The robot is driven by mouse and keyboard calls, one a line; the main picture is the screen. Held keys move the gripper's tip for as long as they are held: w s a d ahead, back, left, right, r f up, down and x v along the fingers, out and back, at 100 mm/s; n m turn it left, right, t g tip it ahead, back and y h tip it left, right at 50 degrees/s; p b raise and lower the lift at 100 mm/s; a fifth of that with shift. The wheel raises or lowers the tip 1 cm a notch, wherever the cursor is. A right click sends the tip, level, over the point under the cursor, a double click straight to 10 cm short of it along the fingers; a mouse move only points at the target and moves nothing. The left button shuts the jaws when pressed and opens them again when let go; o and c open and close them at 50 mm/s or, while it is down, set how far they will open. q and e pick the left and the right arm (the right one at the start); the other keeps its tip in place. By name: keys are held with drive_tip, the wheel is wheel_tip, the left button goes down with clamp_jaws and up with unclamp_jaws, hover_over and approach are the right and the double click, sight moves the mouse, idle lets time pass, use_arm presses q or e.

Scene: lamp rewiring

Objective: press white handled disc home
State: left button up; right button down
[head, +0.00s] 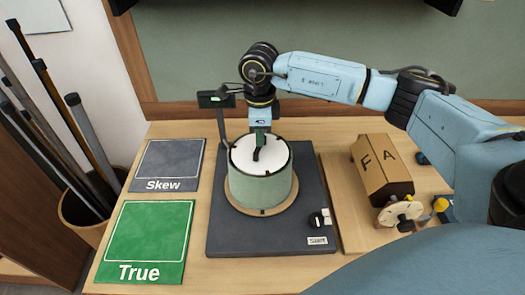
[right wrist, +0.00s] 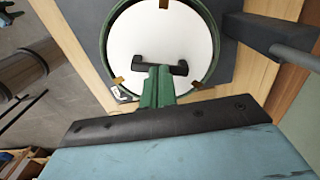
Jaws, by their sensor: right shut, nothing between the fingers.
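The white disc (head: 246,157) with a black handle (head: 257,154) lies in the mouth of a pale green drum (head: 262,195), on a round wooden base. In the right wrist view the white disc (right wrist: 150,35) fills the drum's ring, and its black handle (right wrist: 163,67) crosses it near the gripper. My right gripper (head: 260,141) points down over the disc from above. Its green fingers (right wrist: 160,80) are shut, with nothing between them, at the handle; whether they touch it I cannot tell. My left gripper is not in view.
The drum stands on a dark board (head: 228,238) with a small knob (head: 318,220). A green "True" mat (head: 145,240) and a grey "Skew" mat (head: 167,165) lie left. A cardboard box (head: 378,165) stands right. A thin post with a small display (head: 215,100) rises behind the drum.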

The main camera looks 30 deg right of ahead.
drive_tip(key=shift+s+f, duration=0.15)
drive_tip(key=shift+f, duration=0.05)
drive_tip(key=shift+r+p, duration=0.45)
drive_tip(key=shift+r, duration=0.15)
drive_tip(key=shift+r+p, duration=1.6)
drive_tip(key=shift+r, duration=1.4)
